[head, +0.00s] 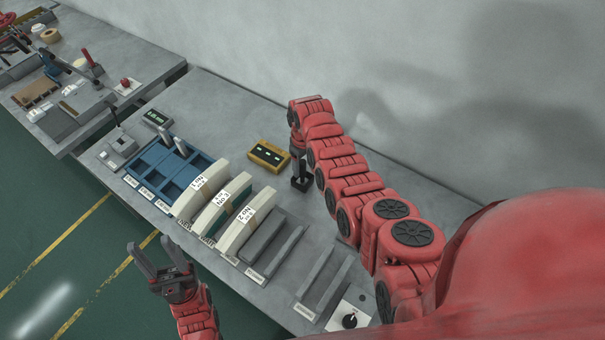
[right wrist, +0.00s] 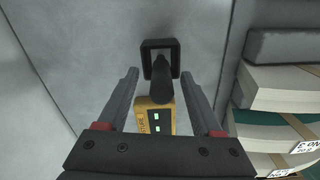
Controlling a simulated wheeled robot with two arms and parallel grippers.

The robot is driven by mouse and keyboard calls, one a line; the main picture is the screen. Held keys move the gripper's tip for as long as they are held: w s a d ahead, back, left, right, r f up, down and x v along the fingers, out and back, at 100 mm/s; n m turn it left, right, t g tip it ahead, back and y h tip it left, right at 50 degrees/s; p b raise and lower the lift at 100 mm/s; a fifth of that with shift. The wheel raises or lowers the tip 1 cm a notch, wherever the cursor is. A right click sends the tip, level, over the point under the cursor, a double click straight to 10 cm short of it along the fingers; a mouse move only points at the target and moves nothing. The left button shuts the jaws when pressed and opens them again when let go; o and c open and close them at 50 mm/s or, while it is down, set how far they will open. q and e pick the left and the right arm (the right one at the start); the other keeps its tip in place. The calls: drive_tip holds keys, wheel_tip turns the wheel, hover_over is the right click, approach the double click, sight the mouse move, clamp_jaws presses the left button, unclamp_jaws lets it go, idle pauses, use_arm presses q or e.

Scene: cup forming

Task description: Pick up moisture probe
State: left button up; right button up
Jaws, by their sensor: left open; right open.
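A black upright handle, which appears to be the moisture probe (head: 302,171), stands in a small square black holder (head: 301,185) on the grey bench. In the right wrist view the probe (right wrist: 161,84) lies between my right gripper's two fingers, with its holder (right wrist: 147,47) beyond the fingertips. My right gripper (right wrist: 160,74) is open, with visible gaps on both sides of the probe. In the head view my right gripper (head: 299,164) points down over the probe and partly hides it. My left gripper (head: 152,246) is open and empty, off the bench's front edge.
A yellow box with small displays (head: 269,156) sits close to the probe. Labelled pale blocks (head: 239,231), a blue compartment tray (head: 150,161) and grey rails (head: 325,284) line the front. The wall (head: 360,60) rises behind the bench.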

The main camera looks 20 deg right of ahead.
sight(302, 170)
drive_tip(key=shift+a+f, duration=0.1)
drive_tip(key=shift+f, duration=0.3)
drive_tip(key=shift+f+b, duration=0.4)
drive_tip(key=shift+f, duration=0.8)
drive_tip(key=shift+c, duration=0.2)
clamp_jaws()
